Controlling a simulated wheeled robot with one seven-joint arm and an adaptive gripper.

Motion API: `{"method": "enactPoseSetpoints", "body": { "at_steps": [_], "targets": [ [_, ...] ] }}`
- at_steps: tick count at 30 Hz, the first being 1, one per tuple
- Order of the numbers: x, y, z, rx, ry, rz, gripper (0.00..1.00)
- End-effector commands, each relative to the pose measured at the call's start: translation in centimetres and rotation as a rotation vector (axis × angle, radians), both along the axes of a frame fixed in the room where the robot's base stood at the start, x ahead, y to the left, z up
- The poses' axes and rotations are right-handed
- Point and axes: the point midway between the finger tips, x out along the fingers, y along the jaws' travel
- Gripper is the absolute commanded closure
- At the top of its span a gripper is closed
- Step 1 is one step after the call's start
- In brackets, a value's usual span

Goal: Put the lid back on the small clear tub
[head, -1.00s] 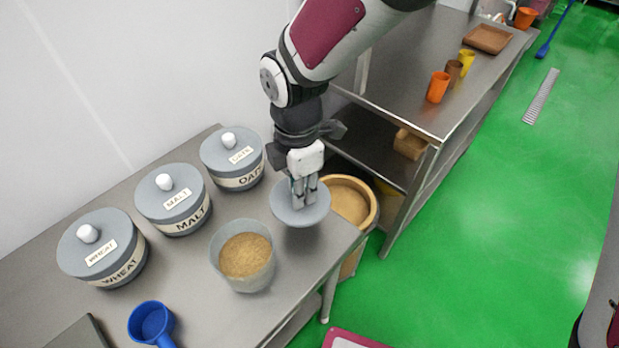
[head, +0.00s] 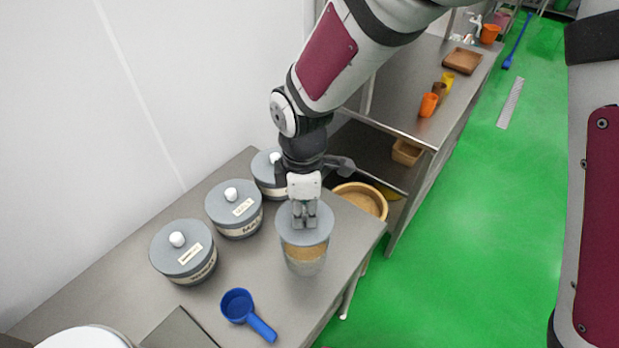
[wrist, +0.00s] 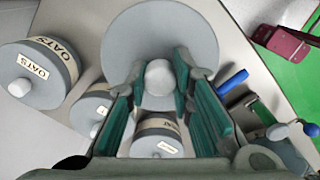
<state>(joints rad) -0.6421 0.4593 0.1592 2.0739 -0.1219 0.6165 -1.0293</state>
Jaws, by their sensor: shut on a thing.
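The small clear tub (head: 306,266) stands upright on the steel table near its right edge, with tan grain inside. The round grey lid (head: 286,229) is level over the tub's mouth and covers it in the head view. I cannot tell whether its rim touches the tub or hovers just above. My gripper (head: 305,222) points down and is shut on the lid's pale knob (wrist: 158,77), which shows between the green-padded fingers in the wrist view. The lid (wrist: 150,30) hides the tub in that view.
Grey lidded canisters for wheat (head: 183,255), malt (head: 234,212) and oats (head: 266,168) stand along the wall, left of the tub. A blue scoop (head: 240,305) lies in front. A wooden tub of grain (head: 362,195) stands beyond the table's far end.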

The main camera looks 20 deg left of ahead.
Motion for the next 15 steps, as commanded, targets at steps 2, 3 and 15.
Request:
{"method": "enactPoseSetpoints", "body": {
  "at_steps": [2,3,15],
  "targets": [
    [0.0,-0.1,-0.3,-0.002,0.002,-0.004,1.0],
    [0.0,-0.1,-0.6,-0.002,0.002,-0.003,1.0],
    [0.1,-0.1,-4.0,-0.002,0.002,-0.001,1.0]
  ]
}}
